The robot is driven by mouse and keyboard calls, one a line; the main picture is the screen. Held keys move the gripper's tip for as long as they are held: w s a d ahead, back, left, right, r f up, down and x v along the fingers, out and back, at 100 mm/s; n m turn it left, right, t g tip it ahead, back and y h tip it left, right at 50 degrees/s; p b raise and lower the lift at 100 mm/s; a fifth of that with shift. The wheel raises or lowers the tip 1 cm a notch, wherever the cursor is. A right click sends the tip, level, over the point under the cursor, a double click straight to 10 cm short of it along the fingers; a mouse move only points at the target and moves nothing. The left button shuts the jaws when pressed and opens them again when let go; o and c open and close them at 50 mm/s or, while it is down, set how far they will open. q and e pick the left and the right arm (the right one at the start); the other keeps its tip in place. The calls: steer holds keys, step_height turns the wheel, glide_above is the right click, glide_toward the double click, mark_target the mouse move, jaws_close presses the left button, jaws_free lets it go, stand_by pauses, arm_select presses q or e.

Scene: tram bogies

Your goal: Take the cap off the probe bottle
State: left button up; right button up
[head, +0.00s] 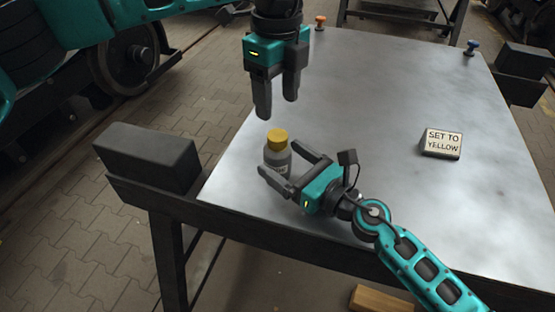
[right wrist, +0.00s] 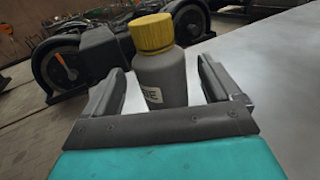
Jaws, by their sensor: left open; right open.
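The probe bottle (head: 277,158) is grey with a pale label and stands upright near the front left edge of the metal table. Its yellow cap (head: 277,136) sits on top; bottle (right wrist: 162,78) and cap (right wrist: 152,34) also show in the right wrist view. My right gripper (head: 292,164) is open, its fingers on either side of the bottle body; in the right wrist view (right wrist: 160,85) a gap shows beside the fingers. My left gripper (head: 277,108) is open and empty, pointing down above and slightly behind the cap, apart from it.
A sign reading "SET TO YELLOW" (head: 441,143) stands on the right of the table (head: 370,90). An orange knob (head: 320,22) and a blue knob (head: 471,47) are at the far edge. A dark block (head: 147,157) borders the table at left. The middle is clear.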

mark_target(271, 151)
steer(key=shift+x, duration=2.25)
